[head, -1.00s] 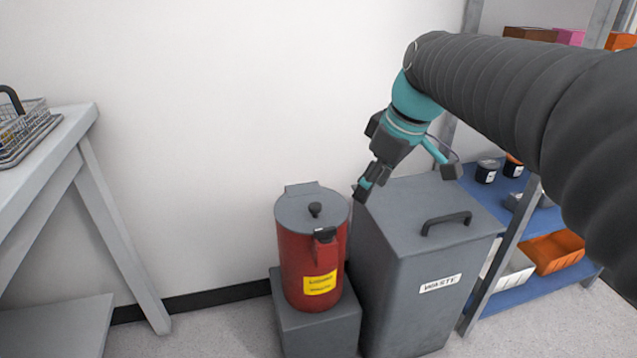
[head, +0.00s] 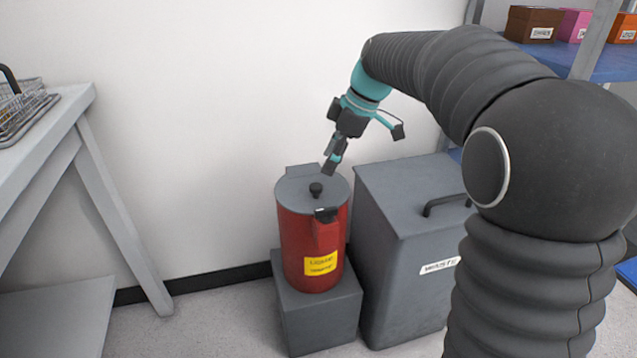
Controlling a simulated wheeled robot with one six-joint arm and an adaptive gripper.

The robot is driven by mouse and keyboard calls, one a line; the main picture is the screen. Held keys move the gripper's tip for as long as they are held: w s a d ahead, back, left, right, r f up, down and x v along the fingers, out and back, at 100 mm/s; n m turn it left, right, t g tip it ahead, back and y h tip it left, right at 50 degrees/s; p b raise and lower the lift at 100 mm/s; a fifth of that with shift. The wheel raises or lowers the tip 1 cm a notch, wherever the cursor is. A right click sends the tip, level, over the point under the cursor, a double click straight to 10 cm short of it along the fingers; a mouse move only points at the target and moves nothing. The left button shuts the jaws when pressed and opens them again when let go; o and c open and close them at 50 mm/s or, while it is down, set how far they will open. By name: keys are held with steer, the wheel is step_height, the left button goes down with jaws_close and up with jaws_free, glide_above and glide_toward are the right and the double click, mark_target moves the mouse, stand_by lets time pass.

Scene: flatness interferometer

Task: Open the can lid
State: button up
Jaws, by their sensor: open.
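A red can (head: 298,250) with a yellow label stands upright on a grey block. Its grey lid (head: 296,196) lies flat and shut on top, with a black knob (head: 316,189) near the middle and a dark latch-like piece (head: 325,214) at the front rim. A grey plate stands at the lid's back edge. My gripper (head: 331,170) is just above and behind the knob, pointing down, and appears apart from it. It is open and holds nothing; its fingers overlap in this view, so the gap between them is hard to see.
The grey block (head: 322,325) carries the can. A taller grey waste bin (head: 385,290) with a black handle stands close on the right. A grey table (head: 60,130) with a wire basket (head: 22,110) is at the left. A shelf rack is at the right. A white wall stands behind.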

mark_target(316, 186)
steer(key=x, duration=0.7)
steer(key=shift+f, duration=0.15)
jaws_close()
